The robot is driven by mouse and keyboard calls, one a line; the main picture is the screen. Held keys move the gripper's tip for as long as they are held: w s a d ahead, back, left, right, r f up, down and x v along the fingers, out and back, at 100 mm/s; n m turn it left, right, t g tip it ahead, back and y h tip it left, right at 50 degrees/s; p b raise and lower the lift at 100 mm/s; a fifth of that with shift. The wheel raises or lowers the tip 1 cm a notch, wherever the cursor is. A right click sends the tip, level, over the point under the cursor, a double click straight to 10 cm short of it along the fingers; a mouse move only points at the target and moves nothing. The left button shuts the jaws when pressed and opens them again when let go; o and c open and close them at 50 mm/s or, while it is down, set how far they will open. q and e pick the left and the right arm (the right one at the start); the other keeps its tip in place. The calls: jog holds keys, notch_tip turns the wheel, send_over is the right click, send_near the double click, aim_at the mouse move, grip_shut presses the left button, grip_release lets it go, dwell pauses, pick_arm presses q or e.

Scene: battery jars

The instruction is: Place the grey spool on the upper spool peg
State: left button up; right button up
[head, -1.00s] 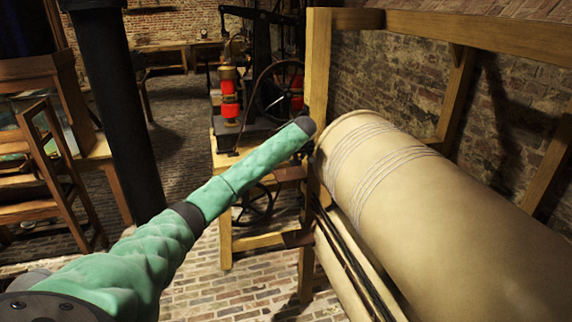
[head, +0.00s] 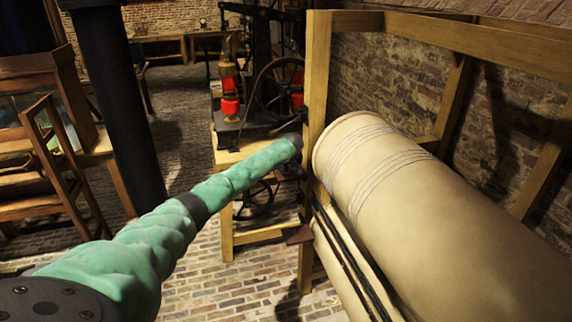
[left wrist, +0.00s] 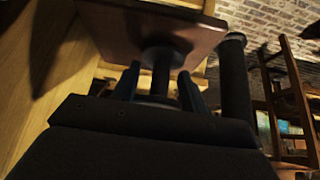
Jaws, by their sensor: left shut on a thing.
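My left gripper (left wrist: 158,84) shows in the left wrist view as two dark fingers shut on a dark round thing, apparently the grey spool (left wrist: 162,57). The spool is up against or very close to a reddish-brown plate (left wrist: 150,28); I cannot tell whether they touch. In the head view, my green-sleeved left arm reaches to the wooden post, and its dark end hides the fingers and spool. A small brown plate (head: 299,236) sticks out from the post lower down. I cannot make out the upper peg. My right gripper is not in view.
A big cream roll (head: 430,210) lies in a wooden frame (head: 318,75) just right of my left arm. Behind is a bench with red-and-brass apparatus (head: 230,95) and a wheel. A black column (head: 115,110) and wooden rack (head: 45,170) stand at left. Brick floor is open below the arm.

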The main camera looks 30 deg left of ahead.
pick_arm(q)
jog(key=shift+f, duration=0.1)
jog(key=o, duration=1.1)
jog(key=shift+f, duration=0.1)
jog(key=shift+c, duration=0.2)
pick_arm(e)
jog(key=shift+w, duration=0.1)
pick_arm(q)
jog(key=shift+d+r, duration=0.1)
jog(key=shift+r, duration=0.1)
jog(key=shift+s+d+r+b, duration=0.2)
jog(key=shift+r+b, duration=0.1)
jog(key=shift+b, duration=0.2)
jog(key=b+v, duration=0.5)
jog(key=v, duration=0.6)
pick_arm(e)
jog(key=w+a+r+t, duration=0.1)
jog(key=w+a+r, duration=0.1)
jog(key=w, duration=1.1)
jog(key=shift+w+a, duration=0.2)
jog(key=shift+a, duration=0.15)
